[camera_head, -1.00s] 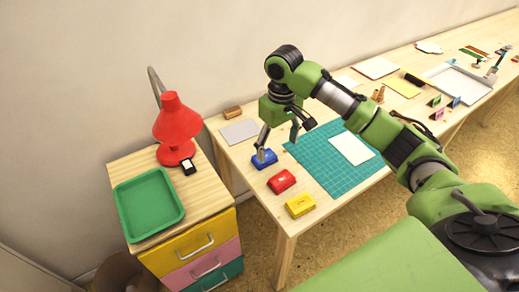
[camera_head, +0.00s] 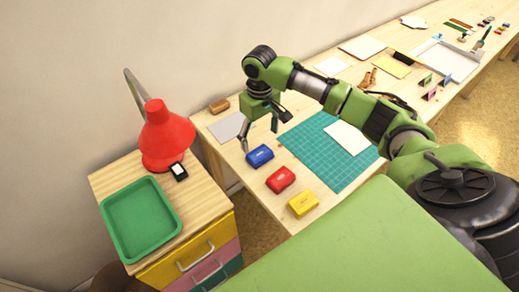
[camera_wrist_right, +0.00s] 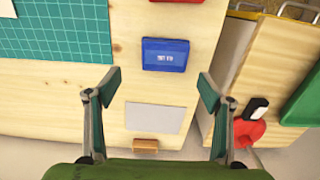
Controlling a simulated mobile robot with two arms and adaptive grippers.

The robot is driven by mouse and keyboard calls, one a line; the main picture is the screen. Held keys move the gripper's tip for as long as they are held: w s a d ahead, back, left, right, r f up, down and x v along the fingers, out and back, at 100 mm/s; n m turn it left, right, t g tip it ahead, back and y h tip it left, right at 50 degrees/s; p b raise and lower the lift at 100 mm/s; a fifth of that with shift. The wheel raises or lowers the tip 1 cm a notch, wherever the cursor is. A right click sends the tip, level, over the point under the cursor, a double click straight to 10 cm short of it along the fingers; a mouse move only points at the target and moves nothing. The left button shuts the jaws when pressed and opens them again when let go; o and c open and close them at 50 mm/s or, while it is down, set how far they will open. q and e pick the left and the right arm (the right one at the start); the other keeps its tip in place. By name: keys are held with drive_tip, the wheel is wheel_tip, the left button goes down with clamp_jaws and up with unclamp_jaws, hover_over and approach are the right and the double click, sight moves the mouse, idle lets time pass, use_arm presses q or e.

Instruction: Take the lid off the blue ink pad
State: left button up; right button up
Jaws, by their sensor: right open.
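The blue ink pad (camera_head: 260,155) lies on the table near its left edge, with its lid on. It also shows in the right wrist view (camera_wrist_right: 165,54), beyond the fingertips and between their lines. My right gripper (camera_head: 260,136) is open and empty, above and just behind the blue pad in the head view. In the right wrist view its two fingers (camera_wrist_right: 158,84) stand wide apart, with nothing between them. My left gripper is in neither view.
The red pad (camera_head: 281,180) and yellow pad (camera_head: 303,204) lie in a row in front of the blue one. A green cutting mat (camera_head: 310,155) is to the right, and a grey sheet (camera_head: 228,128) lies behind. A drawer unit with a green tray (camera_head: 112,222) and red lamp (camera_head: 167,137) stands left.

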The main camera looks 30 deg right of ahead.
sight(258, 151)
drive_tip(key=shift+f, duration=0.3)
drive_tip(key=f, duration=0.4)
drive_tip(key=shift+a+f+p, duration=0.15)
drive_tip(key=shift+a+p, duration=0.2)
drive_tip(key=shift+a, duration=0.05)
drive_tip(key=shift+f, duration=0.25)
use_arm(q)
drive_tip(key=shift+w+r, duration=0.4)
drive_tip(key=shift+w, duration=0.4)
use_arm(e)
drive_tip(key=c, duration=0.9)
